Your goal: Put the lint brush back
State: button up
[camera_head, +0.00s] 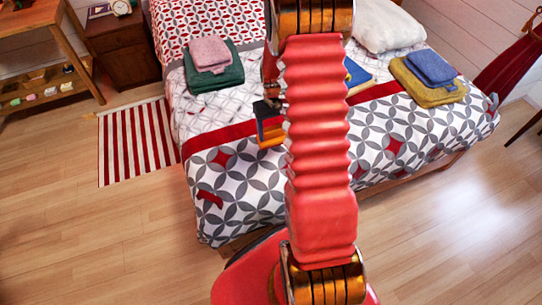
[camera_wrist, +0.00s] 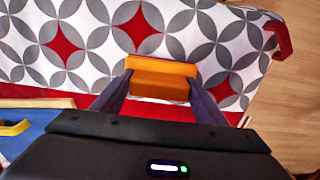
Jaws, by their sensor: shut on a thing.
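My gripper (camera_wrist: 160,93) is shut on an orange, block-like thing, which I take to be the lint brush (camera_wrist: 160,82). Its two dark fingers stand on either side of it in the wrist view. In the head view the lint brush (camera_head: 271,132) is over the middle of the bed, partly hidden by my arm. I cannot tell whether it touches the bedspread.
The patterned bed (camera_head: 235,190) carries a blue-lined tray (camera_head: 357,76), partly hidden, with a yellow thing (camera_wrist: 14,128) in it. Folded towels lie left (camera_head: 215,72) and right (camera_head: 425,85). A small red thing (camera_head: 210,199) lies near the bed's front left edge.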

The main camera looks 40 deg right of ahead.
aim_at(274, 141)
jog(key=shift+f, duration=3.05)
jog(key=shift+f, duration=1.85)
jog(key=o, duration=1)
jog(key=shift+f, duration=0.1)
notch_tip(274, 141, up, 12)
jog(key=shift+r, duration=0.1)
